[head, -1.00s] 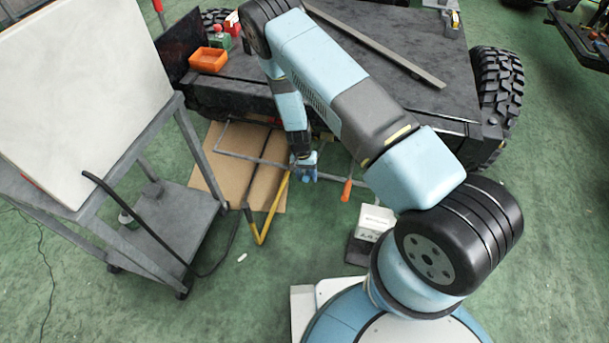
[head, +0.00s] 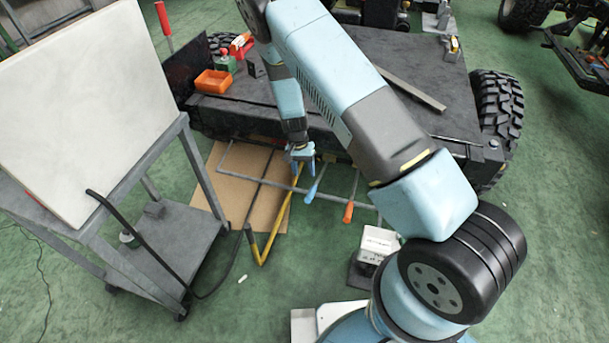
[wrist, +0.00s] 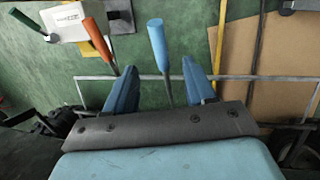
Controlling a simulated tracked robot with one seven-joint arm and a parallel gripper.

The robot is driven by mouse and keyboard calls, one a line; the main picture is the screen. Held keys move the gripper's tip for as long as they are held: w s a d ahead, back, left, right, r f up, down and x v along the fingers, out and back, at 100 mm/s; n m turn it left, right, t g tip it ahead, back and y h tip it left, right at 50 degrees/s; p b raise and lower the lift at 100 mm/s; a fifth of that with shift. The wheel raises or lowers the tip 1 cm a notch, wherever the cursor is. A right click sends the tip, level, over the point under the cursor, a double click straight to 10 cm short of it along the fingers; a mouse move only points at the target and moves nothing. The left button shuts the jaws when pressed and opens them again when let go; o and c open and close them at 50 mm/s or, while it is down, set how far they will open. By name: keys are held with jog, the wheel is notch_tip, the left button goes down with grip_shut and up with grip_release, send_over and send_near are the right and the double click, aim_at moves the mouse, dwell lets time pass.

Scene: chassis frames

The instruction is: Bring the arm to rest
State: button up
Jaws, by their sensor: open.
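My gripper (head: 302,154) hangs at the end of my blue arm, in front of the black vehicle chassis (head: 340,150). In the wrist view my gripper (wrist: 160,88) has its two blue fingers apart with a gap between them. A blue-handled tool (wrist: 157,45) shows in that gap, its handle pointing away past the fingertips; I cannot tell its distance from the fingers. In the head view the blue handle (head: 311,193) is just below my gripper, on a grey pipe frame. An orange-handled tool (head: 348,212) is to its right.
A grey cart (head: 180,232) with a white board (head: 85,105) stands at left. A yellow bar (head: 275,222) leans over a cardboard sheet (head: 217,190). A white box (head: 378,243) stands near my base. An orange bin (head: 213,81) sits on the chassis. Green floor is open at right.

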dwell(0.5)
jog(key=s+d+r+t+y, duration=0.1)
jog(key=d+r, duration=0.2)
jog(key=r, duration=0.9)
jog(key=s+d+r+n+t+y, duration=0.1)
jog(key=d+r, duration=0.1)
jog(key=r, duration=1.1)
jog(key=s+d+r+t+y, duration=0.1)
jog(key=d+r, duration=0.2)
jog(key=r, duration=0.9)
jog(key=s+d+r+n+t, duration=0.1)
jog(key=s+d+r, duration=0.2)
jog(key=s+r, duration=0.3)
jog(key=s+d+r+t, duration=0.1)
jog(key=s+d+r, duration=0.2)
jog(key=s+r, duration=0.35)
jog(key=s+d+r+t, duration=0.1)
jog(key=s+r, duration=0.1)
jog(key=s, duration=0.2)
jog(key=s+d+r+t+h, duration=0.1)
jog(key=s+d+r, duration=0.1)
jog(key=s, duration=0.3)
jog(key=s+d+r+n, duration=0.1)
jog(key=s+d+r, duration=0.1)
jog(key=s+r, duration=0.1)
jog(key=shift+s+d+t+h, duration=0.2)
jog(key=shift+s+t+h, duration=0.15)
jog(key=shift+s, duration=0.5)
